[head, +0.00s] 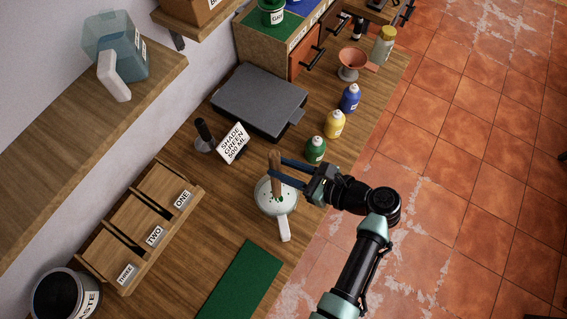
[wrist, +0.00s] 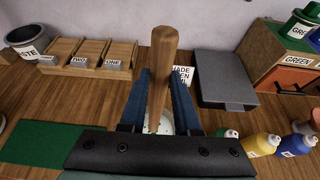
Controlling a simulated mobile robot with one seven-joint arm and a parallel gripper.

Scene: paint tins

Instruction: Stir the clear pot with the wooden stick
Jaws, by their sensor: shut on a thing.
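The clear pot (head: 268,201) stands on the wooden bench in the head view, with its white handle (head: 284,230) toward the front. Green spots show inside it. The wooden stick (head: 276,172) is upright with its lower end in the pot. My gripper (head: 277,174) is shut on the stick above the pot, coming in from the right. In the wrist view the stick (wrist: 162,75) stands between my blue fingers, and its upper part rises above them. The pot (wrist: 163,126) is mostly hidden there behind my gripper.
Green (head: 316,149), yellow (head: 335,124) and blue (head: 349,98) bottles stand along the bench's front edge. A card reading SHADE GREEN 500 ML (head: 233,144) stands behind the pot. A grey flat case (head: 260,99), labelled wooden rack (head: 140,228) and green mat (head: 240,283) lie around.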

